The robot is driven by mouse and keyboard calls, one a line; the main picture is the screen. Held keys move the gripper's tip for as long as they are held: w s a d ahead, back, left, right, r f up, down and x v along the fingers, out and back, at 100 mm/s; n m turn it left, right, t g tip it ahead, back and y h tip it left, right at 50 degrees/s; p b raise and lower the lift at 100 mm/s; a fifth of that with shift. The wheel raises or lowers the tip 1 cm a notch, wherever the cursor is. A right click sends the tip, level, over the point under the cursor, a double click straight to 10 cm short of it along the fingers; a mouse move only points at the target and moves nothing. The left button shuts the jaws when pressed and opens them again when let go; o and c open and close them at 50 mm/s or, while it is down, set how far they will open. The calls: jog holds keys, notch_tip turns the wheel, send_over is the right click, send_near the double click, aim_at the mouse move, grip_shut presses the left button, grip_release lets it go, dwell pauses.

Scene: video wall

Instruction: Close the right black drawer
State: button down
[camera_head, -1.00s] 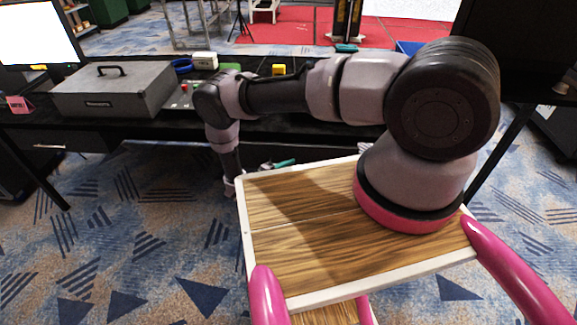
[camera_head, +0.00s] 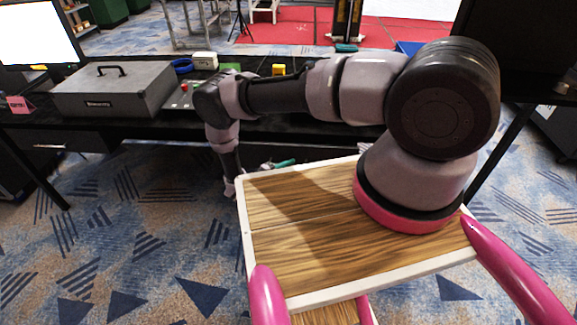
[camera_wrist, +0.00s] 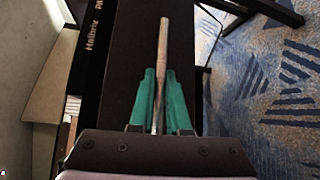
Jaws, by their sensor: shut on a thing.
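The right black drawer (camera_wrist: 128,75) shows its dark front in the wrist view, with a slim metallic handle (camera_wrist: 163,50) running along it. My gripper (camera_wrist: 160,98) has teal fingers on both sides of this handle and is shut on it. In the head view, my gripper (camera_head: 280,164) shows only as a small teal tip below the desk edge, behind the wooden top of my base. My arm hides most of the right drawer there, so how far it stands out cannot be told.
The black desk (camera_head: 130,126) carries a grey toolbox (camera_head: 115,92), a monitor (camera_head: 38,35) and small items. A left drawer (camera_head: 62,147) sits under the desk. The patterned carpet (camera_head: 140,215) in front of the desk is clear on the left.

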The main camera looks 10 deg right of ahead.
aim_at(288, 158)
jog(key=shift+w, duration=0.1)
dwell(0.3)
jog(key=shift+w+d, duration=0.3)
jog(key=shift+w, duration=0.7)
jog(key=shift+w+d, duration=0.3)
jog(key=shift+w, duration=0.65)
jog(key=c, duration=0.9)
grip_release()
jog(key=shift+a, duration=0.1)
jog(key=v, duration=1)
jog(key=shift+s+a+r, duration=0.1)
jog(key=shift+s+a, duration=0.1)
jog(key=shift+s, duration=0.05)
